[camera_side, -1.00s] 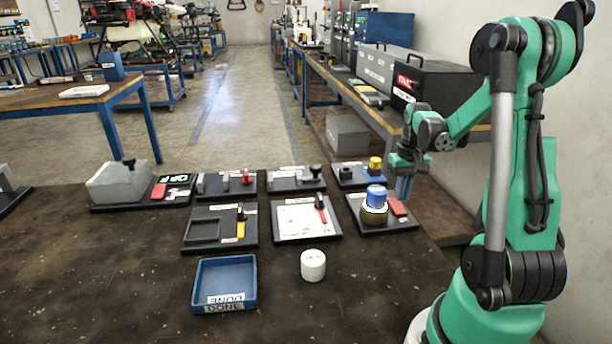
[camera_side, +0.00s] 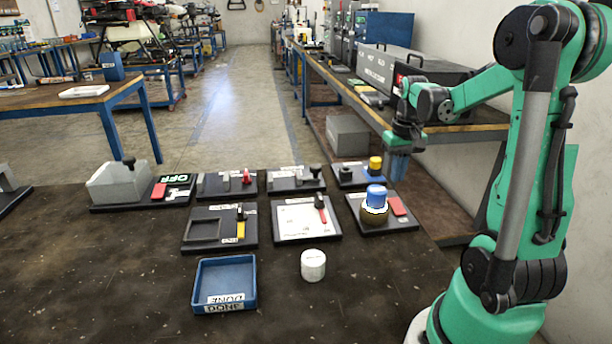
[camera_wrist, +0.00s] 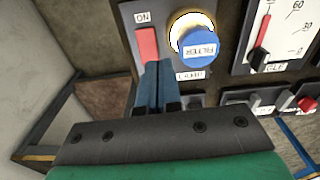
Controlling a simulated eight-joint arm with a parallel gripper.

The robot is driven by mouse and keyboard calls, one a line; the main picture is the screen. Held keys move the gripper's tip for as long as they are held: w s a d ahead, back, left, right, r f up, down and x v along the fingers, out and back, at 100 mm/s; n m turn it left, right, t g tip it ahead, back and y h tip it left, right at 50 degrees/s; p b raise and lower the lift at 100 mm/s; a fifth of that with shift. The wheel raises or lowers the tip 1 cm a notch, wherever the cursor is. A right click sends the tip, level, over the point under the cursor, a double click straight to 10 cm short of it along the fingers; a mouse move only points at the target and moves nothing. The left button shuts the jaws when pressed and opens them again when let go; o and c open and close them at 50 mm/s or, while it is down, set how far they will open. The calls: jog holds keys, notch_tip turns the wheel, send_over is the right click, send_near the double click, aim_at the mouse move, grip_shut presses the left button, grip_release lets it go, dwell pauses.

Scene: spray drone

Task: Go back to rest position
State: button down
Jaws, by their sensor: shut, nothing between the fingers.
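My gripper (camera_side: 398,166) is in the air at the right of the side view, above and behind the filter station. Its blue fingers are together with nothing between them. The wrist view shows the closed fingers (camera_wrist: 156,86) pointing toward the station's plate (camera_wrist: 130,16). On that plate a blue-capped filter (camera_side: 376,196) stands upright in a ringed holder, and it also shows in the wrist view (camera_wrist: 199,46) with a lit ring around it. A red switch (camera_side: 398,206) lies beside the filter; the wrist view shows the red switch (camera_wrist: 147,44) next to an "ON" label.
Several other black stations stand on the dark table, among them a gauge plate (camera_side: 300,214). A blue DONE tray (camera_side: 225,300) and a white cylinder (camera_side: 313,265) stand in front. A bench with grey and black cases (camera_side: 440,80) stands behind my gripper.

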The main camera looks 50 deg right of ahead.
jog(key=w+a+r+n+t, duration=0.1)
jog(key=a+n+t, duration=0.1)
jog(key=a, duration=0.6)
jog(key=w+a+r+n+t, duration=0.1)
jog(key=w+a+n+t, duration=0.1)
jog(key=a, duration=0.6)
jog(key=w+a+r+n+t, duration=0.1)
jog(key=w+a+n+t, duration=0.1)
jog(key=a, duration=0.7)
jog(key=shift+w+r+n+t, duration=0.25)
jog(key=shift+n+t, duration=0.25)
jog(key=shift+n, duration=0.7)
